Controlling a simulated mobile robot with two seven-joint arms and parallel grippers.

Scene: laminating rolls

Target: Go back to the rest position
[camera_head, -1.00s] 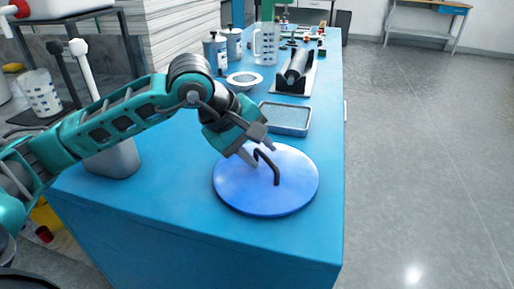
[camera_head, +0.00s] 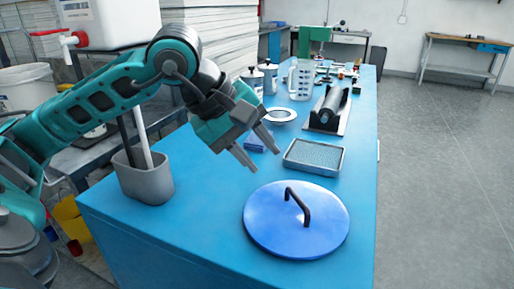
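My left gripper (camera_head: 254,157) is open and empty, raised above the blue table, with its fingers pointing down. It is up and to the left of a round blue lid (camera_head: 274,232) with a black bent handle (camera_head: 303,208). The lid lies flat on the blue table (camera_head: 212,232) near its front, apart from the gripper. My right gripper does not show in the head view.
A metal tray (camera_head: 331,171), a roller on a stand (camera_head: 334,103), a white dish (camera_head: 294,115), a measuring jug (camera_head: 301,80) and canisters (camera_head: 267,76) stand farther back. A grey holder (camera_head: 157,184) stands at the left. Floor at right (camera_head: 450,190) is clear.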

